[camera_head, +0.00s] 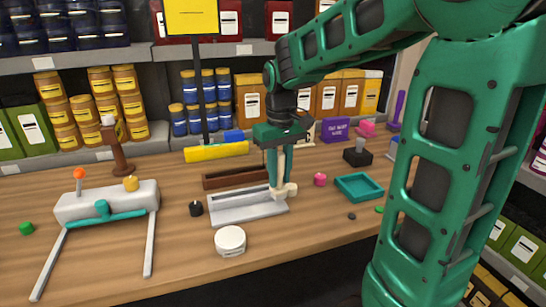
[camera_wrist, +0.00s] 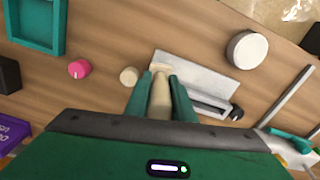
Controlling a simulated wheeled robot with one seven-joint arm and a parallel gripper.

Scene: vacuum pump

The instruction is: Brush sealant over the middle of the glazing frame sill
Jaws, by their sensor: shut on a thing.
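My gripper (camera_head: 278,160) is shut on a pale beige brush (camera_head: 281,165), which points down. In the wrist view the brush (camera_wrist: 160,95) sits between my two teal fingers. The light grey glazing frame (camera_head: 240,212) lies flat on the wooden table. The brush's lower end is at the right end of the frame in the head view; I cannot tell whether it touches. The frame (camera_wrist: 198,74) also shows ahead of my fingers in the wrist view, partly hidden by them. A small beige round piece (camera_wrist: 129,76) is beside my fingers. The bristles are not clear.
A white round tub (camera_head: 230,241) stands in front of the frame, and a black jar (camera_head: 196,208) is left of it. A brown trough (camera_head: 236,177) lies behind. A pink knob (camera_head: 320,179) and a teal tray (camera_head: 358,187) are to the right. A grey-legged fixture (camera_head: 105,203) stands left.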

